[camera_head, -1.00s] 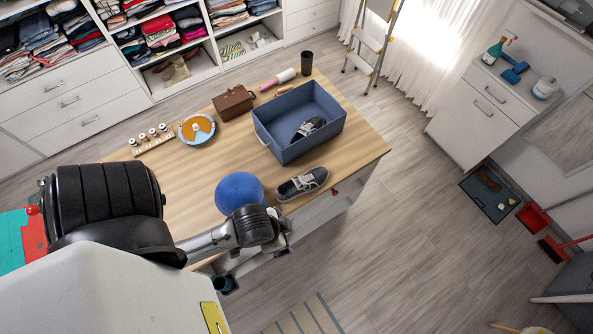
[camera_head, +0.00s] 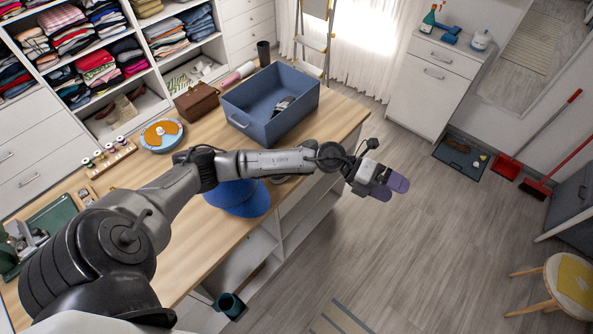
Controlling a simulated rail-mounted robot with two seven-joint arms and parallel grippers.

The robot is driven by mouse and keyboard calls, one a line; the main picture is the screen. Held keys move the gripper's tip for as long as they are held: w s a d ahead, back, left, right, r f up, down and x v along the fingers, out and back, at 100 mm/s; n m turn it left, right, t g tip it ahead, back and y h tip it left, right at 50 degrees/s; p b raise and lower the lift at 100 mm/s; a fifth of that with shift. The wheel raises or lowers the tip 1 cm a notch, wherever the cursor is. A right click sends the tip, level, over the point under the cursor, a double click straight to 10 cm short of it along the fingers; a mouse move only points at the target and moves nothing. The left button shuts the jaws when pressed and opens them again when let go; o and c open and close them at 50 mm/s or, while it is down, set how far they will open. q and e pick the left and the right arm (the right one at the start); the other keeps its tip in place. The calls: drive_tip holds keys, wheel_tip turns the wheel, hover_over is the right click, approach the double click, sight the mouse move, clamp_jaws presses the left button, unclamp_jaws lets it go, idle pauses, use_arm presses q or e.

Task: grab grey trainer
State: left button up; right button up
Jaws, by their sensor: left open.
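A dark grey trainer (camera_head: 283,104) lies inside the blue bin (camera_head: 268,131) on the wooden table, partly hidden by the bin's wall. The other grey trainer, on the table in front of the bin, is now almost wholly hidden behind my left arm. My left gripper (camera_head: 390,188) is open and empty. It hangs over the floor past the table's right edge, right of the bin, apart from both trainers. My right gripper is not in view.
A blue cap-like thing (camera_head: 238,199) sits under my left forearm. A brown case (camera_head: 197,102), an orange-and-blue disc (camera_head: 162,135) and spools stand left of the bin. A dark cup (camera_head: 263,53) stands behind.

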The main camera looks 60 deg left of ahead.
use_arm(q)
drive_tip(key=w+a+f+m+g+y+b, duration=0.1)
drive_tip(key=a+f+m+g+y+b, duration=0.3)
drive_tip(key=a+f, duration=0.5)
drive_tip(key=s+a+n+g+y+b, duration=0.1)
drive_tip(key=s+a+g+y+b, duration=0.15)
drive_tip(key=a, duration=0.65)
drive_tip(key=s+a+n+g+y+b, duration=0.1)
drive_tip(key=a+y, duration=0.3)
drive_tip(key=a, duration=0.4)
drive_tip(key=s+a+n+g+y+b, duration=0.1)
drive_tip(key=s+a+y+b, duration=0.15)
drive_tip(key=a, duration=0.65)
drive_tip(key=shift+n, duration=0.4)
drive_tip(key=shift+w+a+f+b, duration=0.1)
drive_tip(key=shift+a+f+b, duration=0.1)
drive_tip(key=shift+f, duration=1.9)
drive_tip(key=shift+s+a+f+b, duration=0.1)
drive_tip(key=shift+f+b, duration=0.15)
drive_tip(key=shift+f, duration=1.8)
drive_tip(key=shift+w+a+f+b, duration=0.1)
drive_tip(key=shift+a+f+b, duration=0.1)
drive_tip(key=shift+f, duration=1.9)
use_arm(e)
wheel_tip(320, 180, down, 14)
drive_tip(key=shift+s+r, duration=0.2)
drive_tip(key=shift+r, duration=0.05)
use_arm(q)
drive_tip(key=shift+c, duration=0.5)
